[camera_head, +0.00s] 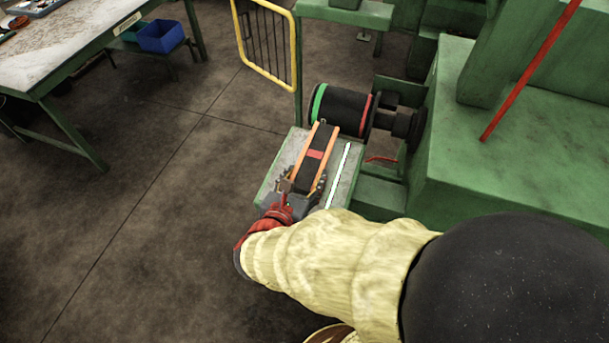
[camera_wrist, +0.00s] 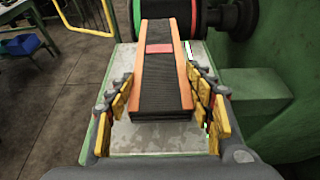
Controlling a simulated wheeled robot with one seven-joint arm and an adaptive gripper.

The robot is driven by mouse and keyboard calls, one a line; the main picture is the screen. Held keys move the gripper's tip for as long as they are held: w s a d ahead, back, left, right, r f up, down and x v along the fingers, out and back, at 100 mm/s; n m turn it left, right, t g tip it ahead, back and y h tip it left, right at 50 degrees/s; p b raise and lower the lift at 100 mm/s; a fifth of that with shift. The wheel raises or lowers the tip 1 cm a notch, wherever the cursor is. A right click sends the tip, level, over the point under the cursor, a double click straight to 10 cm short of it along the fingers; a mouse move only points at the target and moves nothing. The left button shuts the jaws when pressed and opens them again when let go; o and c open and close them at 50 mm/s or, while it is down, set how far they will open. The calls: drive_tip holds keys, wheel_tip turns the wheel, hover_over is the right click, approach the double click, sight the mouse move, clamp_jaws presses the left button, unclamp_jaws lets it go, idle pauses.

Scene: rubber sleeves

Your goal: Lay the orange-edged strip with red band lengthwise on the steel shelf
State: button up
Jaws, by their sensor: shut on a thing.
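The orange-edged strip (camera_head: 309,174) is black with a red band (camera_head: 315,154) across it. It runs lengthwise along the grey steel shelf (camera_head: 285,158), pointing toward a black drum. In the wrist view the strip (camera_wrist: 157,98) lies over the middle of the shelf (camera_wrist: 150,138), its near end thick or layered. I cannot tell whether its whole underside touches the shelf. My gripper (camera_head: 302,186) is at the near part of the strip, shut on it, with yellow-padded fingers (camera_wrist: 160,82) on both sides. The strip's far end reaches the drum's near side.
The black drum (camera_head: 343,109) with green and red rings stands just beyond the shelf. A white line (camera_head: 340,172) runs along the shelf's right side. A green machine body (camera_head: 520,150) stands to the right. A yellow rail (camera_head: 268,48) is behind. Open floor lies left.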

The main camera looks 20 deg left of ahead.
sight(304, 194)
drive_tip(key=shift+f, duration=0.15)
idle(0.3)
drive_tip(key=shift+s+f+b, duration=0.1)
drive_tip(key=shift+f+b, duration=1.65)
drive_tip(key=shift+f, duration=0.35)
drive_tip(key=o, duration=1.1)
drive_tip(key=shift+f, duration=0.15)
drive_tip(key=shift+o, duration=0.9)
drive_tip(key=v, duration=1.2)
